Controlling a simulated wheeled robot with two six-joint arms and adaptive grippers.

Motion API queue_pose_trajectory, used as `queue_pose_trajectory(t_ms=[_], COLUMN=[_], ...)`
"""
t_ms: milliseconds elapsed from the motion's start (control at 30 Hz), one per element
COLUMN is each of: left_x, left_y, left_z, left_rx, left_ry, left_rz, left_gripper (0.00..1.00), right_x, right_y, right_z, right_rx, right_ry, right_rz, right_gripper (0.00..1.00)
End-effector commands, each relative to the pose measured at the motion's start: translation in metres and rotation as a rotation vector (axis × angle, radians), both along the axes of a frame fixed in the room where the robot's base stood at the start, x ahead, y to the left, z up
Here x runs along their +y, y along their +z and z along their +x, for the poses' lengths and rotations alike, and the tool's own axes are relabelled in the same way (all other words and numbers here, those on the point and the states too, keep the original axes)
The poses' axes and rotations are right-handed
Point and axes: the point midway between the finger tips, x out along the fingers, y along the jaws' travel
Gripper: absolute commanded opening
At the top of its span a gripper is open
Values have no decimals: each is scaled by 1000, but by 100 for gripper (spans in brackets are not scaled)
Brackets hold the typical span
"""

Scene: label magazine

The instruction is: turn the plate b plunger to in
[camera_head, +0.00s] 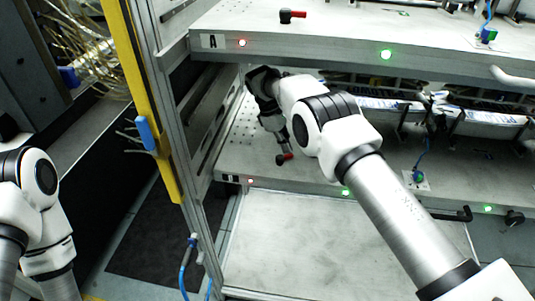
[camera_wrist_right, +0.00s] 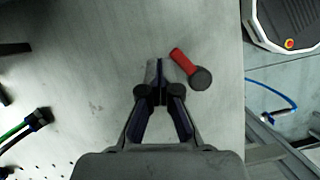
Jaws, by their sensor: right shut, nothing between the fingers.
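The plate b plunger has a red handle (camera_wrist_right: 179,60) and a round black end (camera_wrist_right: 201,79); it lies on the grey plate in the right wrist view. In the head view its red part (camera_head: 286,158) shows on the lower plate (camera_head: 330,184), just below my right gripper (camera_head: 283,142). My right gripper (camera_wrist_right: 160,70) is shut and empty, its fingertips close to the left of the red handle. Whether they touch it I cannot tell. My left arm shows at the left edge of the head view, but its gripper is not in view.
The upper plate, labelled A (camera_head: 212,42), overhangs the lower one and carries another red and black plunger (camera_head: 292,16). A yellow post (camera_head: 150,100) stands left of the rack. A green-tipped connector (camera_head: 418,177) sits on the lower plate at right. Bare plate surrounds the plunger.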

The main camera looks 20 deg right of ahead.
Motion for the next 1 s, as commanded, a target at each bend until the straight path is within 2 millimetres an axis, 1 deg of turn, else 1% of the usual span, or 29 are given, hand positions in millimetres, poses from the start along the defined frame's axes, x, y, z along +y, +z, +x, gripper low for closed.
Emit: queue_pose_trajectory(t_ms=[100,300,500,1000], left_x=[0,0,0,0], left_y=[-1,-3,-3,-3], left_z=[0,0,0,0], left_rx=[0,0,0,0], left_ry=[0,0,0,0], left_rz=[0,0,0,0], left_gripper=[0,0,0,0], right_x=[-3,-7,-8,-9], right_y=[-1,-1,0,0], right_z=[-3,-8,-11,-13], right_rx=[1,1,0,1], right_ry=[-117,-293,-423,-416], right_rz=[2,1,0,0], right_gripper=[0,0,0,0])
